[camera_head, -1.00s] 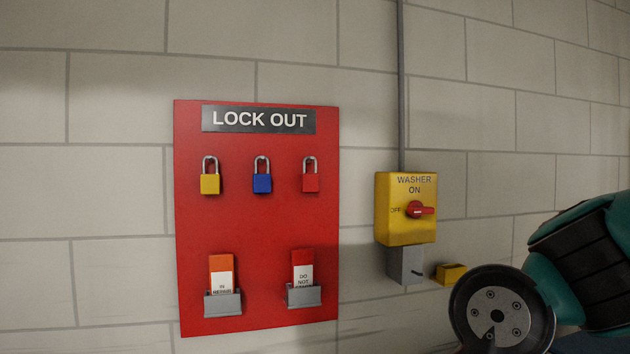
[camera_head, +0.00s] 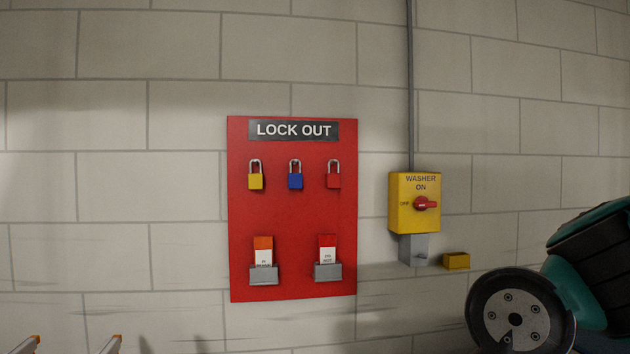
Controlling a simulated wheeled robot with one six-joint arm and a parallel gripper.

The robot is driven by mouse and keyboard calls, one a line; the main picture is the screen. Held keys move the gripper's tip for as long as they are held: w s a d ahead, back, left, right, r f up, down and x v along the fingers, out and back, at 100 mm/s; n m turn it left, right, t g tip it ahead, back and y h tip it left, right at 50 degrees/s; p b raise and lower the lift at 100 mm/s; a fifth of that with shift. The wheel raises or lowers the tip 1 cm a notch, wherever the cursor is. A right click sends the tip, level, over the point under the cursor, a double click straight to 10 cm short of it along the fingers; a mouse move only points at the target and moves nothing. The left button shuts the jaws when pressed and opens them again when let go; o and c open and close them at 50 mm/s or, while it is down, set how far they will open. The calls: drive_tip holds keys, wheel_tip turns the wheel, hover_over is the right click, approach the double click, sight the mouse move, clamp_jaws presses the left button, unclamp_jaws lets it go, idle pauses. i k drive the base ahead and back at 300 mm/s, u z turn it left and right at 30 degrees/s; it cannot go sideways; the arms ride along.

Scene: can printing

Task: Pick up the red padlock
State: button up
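The red padlock (camera_head: 334,181) hangs by its grey shackle at the upper right of the red LOCK OUT board (camera_head: 295,219) on the wall. A blue padlock (camera_head: 295,181) and a yellow padlock (camera_head: 256,181) hang to its left in the same row. My gripper (camera_head: 69,346) shows only as two orange-edged fingertips at the bottom left edge. The tips are wide apart with nothing seen between them. They are below and left of the board, well away from the red padlock.
Two grey holders with tags, an orange one (camera_head: 263,243) and a red one (camera_head: 327,241), are low on the board. Right of it are a yellow WASHER switch box (camera_head: 401,221) with a red knob, a grey conduit (camera_head: 411,90) and a small yellow box (camera_head: 456,261).

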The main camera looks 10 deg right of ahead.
sight(333, 180)
drive_tip(key=z, duration=0.1)
drive_tip(key=i, duration=1.25)
drive_tip(key=z, duration=0.55)
